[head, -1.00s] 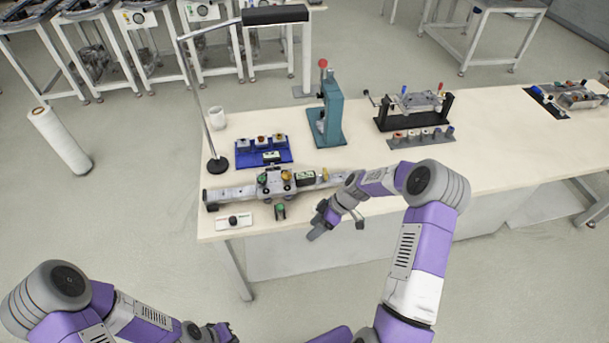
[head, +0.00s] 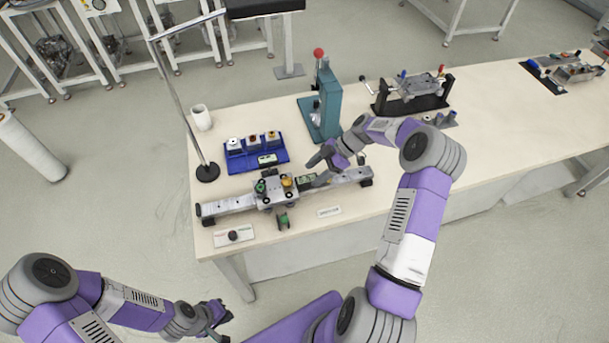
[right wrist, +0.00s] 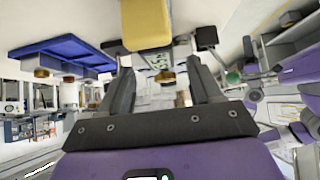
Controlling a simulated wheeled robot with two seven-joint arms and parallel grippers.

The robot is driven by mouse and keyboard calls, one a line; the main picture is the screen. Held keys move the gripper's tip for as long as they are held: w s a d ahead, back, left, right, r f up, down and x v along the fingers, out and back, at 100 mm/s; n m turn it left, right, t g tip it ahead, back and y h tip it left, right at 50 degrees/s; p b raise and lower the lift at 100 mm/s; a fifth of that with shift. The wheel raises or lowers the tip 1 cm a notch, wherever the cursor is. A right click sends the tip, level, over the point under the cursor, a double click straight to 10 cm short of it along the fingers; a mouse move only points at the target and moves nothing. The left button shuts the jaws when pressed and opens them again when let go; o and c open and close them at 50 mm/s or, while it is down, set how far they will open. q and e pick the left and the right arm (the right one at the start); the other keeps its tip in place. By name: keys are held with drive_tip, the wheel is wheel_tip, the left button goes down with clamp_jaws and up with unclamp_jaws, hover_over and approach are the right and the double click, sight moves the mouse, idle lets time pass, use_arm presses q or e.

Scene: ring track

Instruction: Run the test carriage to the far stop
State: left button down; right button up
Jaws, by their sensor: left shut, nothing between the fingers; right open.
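The silver rail (head: 230,205) lies along the table's near-left part, with dark blocks at both ends. The test carriage (head: 268,195) straddles it left of the middle, bearing a green knob (head: 260,186) and a yellow knob (head: 287,183). A small green display (head: 306,181) sits just right of it. My right gripper (head: 317,170) is open over the rail, right of the yellow knob. In the right wrist view, the yellow knob (right wrist: 147,22) looms close ahead of its spread fingers (right wrist: 160,72). Nothing is between them. My left gripper (head: 222,320) is shut and empty, off the table.
A blue tray (head: 235,166) with several coloured pieces lies behind the rail, near a lamp stand (head: 207,174) and a white cup (head: 201,117). A teal press (head: 330,105) stands behind. A small box with a black knob (head: 233,236) and a green-topped part (head: 283,222) lie in front.

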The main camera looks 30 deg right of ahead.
sight(306, 179)
drive_tip(key=shift+x, duration=2.25)
drive_tip(key=shift+c, duration=0.5)
clamp_jaws()
